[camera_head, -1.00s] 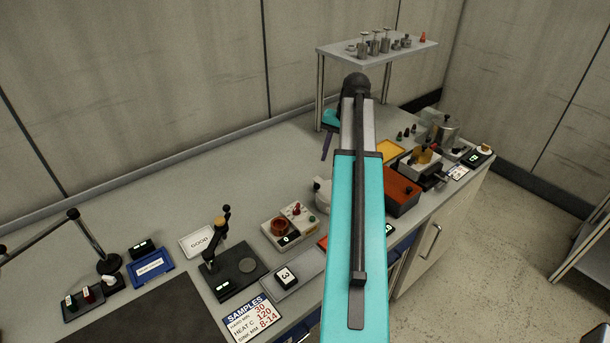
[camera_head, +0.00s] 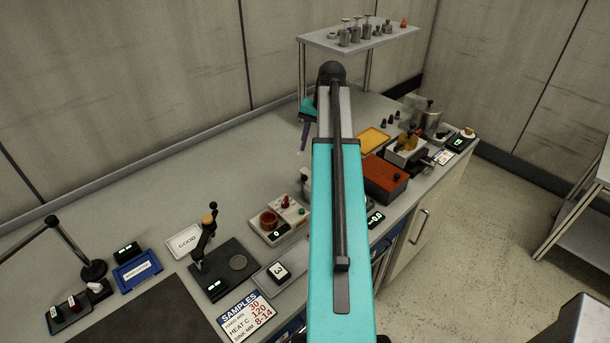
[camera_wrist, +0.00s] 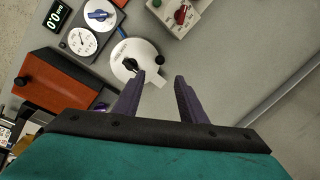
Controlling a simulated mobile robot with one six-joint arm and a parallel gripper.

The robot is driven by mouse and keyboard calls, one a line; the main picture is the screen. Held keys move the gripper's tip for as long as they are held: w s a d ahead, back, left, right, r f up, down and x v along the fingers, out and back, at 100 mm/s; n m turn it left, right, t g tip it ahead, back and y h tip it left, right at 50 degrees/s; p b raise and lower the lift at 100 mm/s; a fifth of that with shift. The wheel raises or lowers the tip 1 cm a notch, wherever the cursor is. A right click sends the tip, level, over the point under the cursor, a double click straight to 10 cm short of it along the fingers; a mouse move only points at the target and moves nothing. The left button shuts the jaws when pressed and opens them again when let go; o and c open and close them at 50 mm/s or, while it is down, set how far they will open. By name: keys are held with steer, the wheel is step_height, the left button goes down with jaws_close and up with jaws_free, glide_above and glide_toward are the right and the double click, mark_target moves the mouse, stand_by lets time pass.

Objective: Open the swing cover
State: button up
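A white round unit (camera_wrist: 137,61) with a flat disc-like top and a small black knob lies ahead of my gripper in the wrist view. It is probably the part with the swing cover, and its top looks closed. My gripper (camera_wrist: 160,76) is open and empty, its two purple fingers spread. In the picture the left fingertip overlaps the unit's near edge; I cannot tell whether they touch. In the head view one purple finger of my gripper (camera_head: 304,136) shows above the bench, and my arm hides nearly all of the white unit.
Beside the unit are a gauge and dial panel (camera_wrist: 90,30) and an orange-topped box (camera_wrist: 55,82). A pale box with a red knob (camera_wrist: 181,14) is on the other side. A raised shelf (camera_head: 350,42) with metal weights stands behind. The bench back left is clear.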

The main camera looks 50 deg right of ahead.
mark_target(305, 176)
steer(key=shift+w+a+f+b, duration=0.2)
steer(key=shift+w+f+b, duration=0.15)
steer(key=shift+f+b, duration=1.4)
steer(key=shift+w+a+f+b, duration=0.3)
steer(key=shift+f+b, duration=0.65)
steer(key=shift+f, duration=1.45)
steer(key=shift+w+a+f+b, duration=0.15)
steer(key=shift+w+f+b, duration=0.25)
steer(key=shift+f+b, duration=1.35)
steer(key=shift+f+p, duration=0.35)
steer(key=shift+p, duration=0.05)
steer(key=shift+c, duration=0.3)
jaws_close()
